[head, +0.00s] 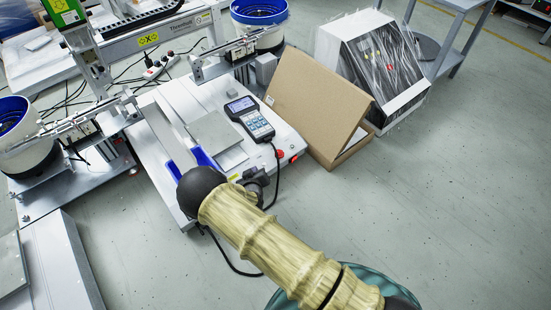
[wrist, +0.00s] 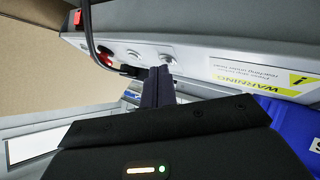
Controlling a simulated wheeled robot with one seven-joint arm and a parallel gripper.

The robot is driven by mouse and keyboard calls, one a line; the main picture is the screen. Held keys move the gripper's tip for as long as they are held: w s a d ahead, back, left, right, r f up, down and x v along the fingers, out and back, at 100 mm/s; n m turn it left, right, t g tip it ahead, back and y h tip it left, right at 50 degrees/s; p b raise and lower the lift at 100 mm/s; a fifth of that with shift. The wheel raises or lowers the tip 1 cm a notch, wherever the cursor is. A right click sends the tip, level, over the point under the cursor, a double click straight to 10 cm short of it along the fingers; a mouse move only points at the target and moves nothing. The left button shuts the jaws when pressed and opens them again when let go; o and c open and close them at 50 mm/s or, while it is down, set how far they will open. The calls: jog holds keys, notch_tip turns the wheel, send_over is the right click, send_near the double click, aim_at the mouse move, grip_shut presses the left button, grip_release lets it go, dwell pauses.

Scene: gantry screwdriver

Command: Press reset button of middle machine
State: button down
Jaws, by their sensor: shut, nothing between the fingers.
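The middle machine (head: 217,101) is a white-topped bench unit with a handheld keypad controller (head: 249,119) on it. In the wrist view its grey front panel (wrist: 215,58) carries a red button (wrist: 78,18), another reddish button (wrist: 105,59) and two pale round buttons, one on the left (wrist: 133,53) and one on the right (wrist: 167,54). I cannot read which is the reset button. My gripper (wrist: 159,73) is shut and empty, its tips just below the right pale button; contact is unclear. In the head view my dark gripper (head: 254,180) is partly hidden at the machine's front edge.
A tan cardboard box (head: 316,104) leans beside the machine on the right. A black cable hangs from the controller near my gripper. A yellow warning label (wrist: 262,77) is on the panel. A grey machine with a blue bowl (head: 13,114) stands at left. The right floor is clear.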

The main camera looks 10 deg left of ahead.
jog(key=shift+s+d+r+p, duration=0.15)
jog(key=shift+d+r+p, duration=0.05)
jog(key=shift+r+p, duration=0.45)
jog(key=r+p, duration=0.1)
jog(key=p, duration=0.1)
jog(key=s+d+r+p, duration=0.1)
jog(key=r+p, duration=0.3)
jog(key=shift+s+d+r, duration=0.2)
jog(key=shift+d+r, duration=0.05)
jog(key=shift+d, duration=0.05)
dwell(0.4)
